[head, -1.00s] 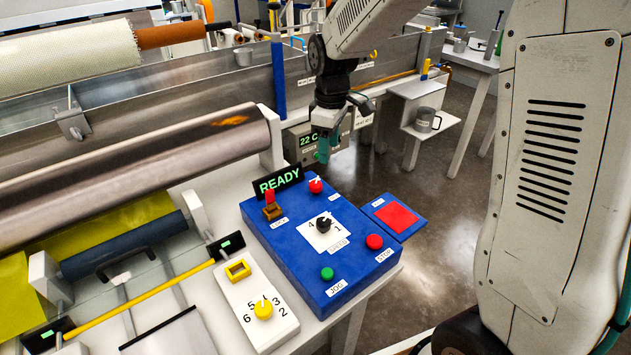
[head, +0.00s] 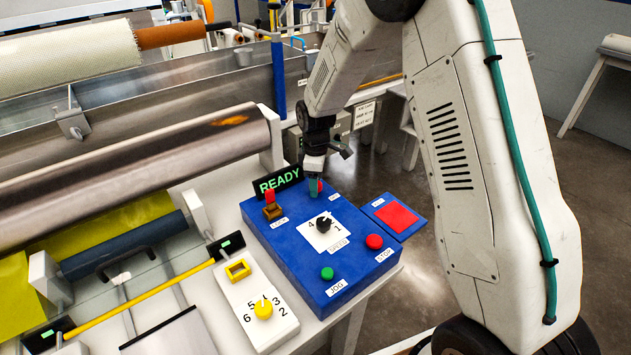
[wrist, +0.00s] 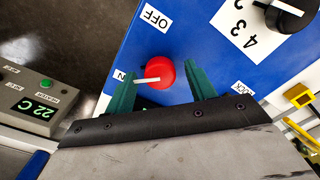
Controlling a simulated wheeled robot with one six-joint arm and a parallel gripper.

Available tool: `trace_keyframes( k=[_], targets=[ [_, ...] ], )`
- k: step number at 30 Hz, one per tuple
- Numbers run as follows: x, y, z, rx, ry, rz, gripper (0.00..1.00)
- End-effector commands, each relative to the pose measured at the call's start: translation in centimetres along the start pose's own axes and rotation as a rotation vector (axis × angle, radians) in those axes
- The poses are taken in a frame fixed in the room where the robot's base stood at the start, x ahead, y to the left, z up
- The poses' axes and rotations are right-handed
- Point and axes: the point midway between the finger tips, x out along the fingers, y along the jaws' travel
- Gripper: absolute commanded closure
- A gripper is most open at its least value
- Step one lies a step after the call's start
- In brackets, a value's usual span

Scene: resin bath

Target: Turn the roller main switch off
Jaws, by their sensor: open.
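The main switch is a round red knob (wrist: 160,72) with a white pointer on the blue control panel (head: 290,240). In the wrist view its pointer aims left at a partly covered label ending in N, apart from the OFF label (wrist: 155,17). My gripper (wrist: 160,88) is open, with one teal finger on each side of the knob; I cannot tell whether either finger touches it. In the head view my gripper (head: 316,186) is at the panel's far edge and mostly hides the knob (head: 320,186).
A READY display (head: 278,182) and a red-topped lock switch (head: 271,206) are left of my gripper. A black speed dial (head: 324,223), green jog button (head: 327,273) and red stop button (head: 374,241) are nearer. A heater box (wrist: 32,105) stands beside the panel.

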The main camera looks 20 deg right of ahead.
Motion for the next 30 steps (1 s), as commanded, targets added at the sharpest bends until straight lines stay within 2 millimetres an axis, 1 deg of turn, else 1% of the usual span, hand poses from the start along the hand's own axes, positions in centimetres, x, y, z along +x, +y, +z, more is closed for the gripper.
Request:
trace_keyframes(
  k=[8, 9, 11, 12, 13, 23, 30],
  targets=[
    [0.19, 0.01, 0.01, 0.001, 0.000, 0.000, 0.45],
    [0.19, 0.01, 0.01, 0.001, 0.000, 0.000, 0.56],
    [0.18, 0.01, 0.01, 0.001, 0.000, 0.000, 0.73],
    [0.18, 0.01, 0.01, 0.001, 0.000, 0.000, 0.84],
    [0.18, 0.01, 0.01, 0.001, 0.000, 0.000, 0.90],
    [0.16, 0.01, 0.02, 0.029, 0.000, 0.000, 0.89],
    [0.15, 0.02, 0.02, 0.154, 0.000, 0.000, 0.89]
  ],
)
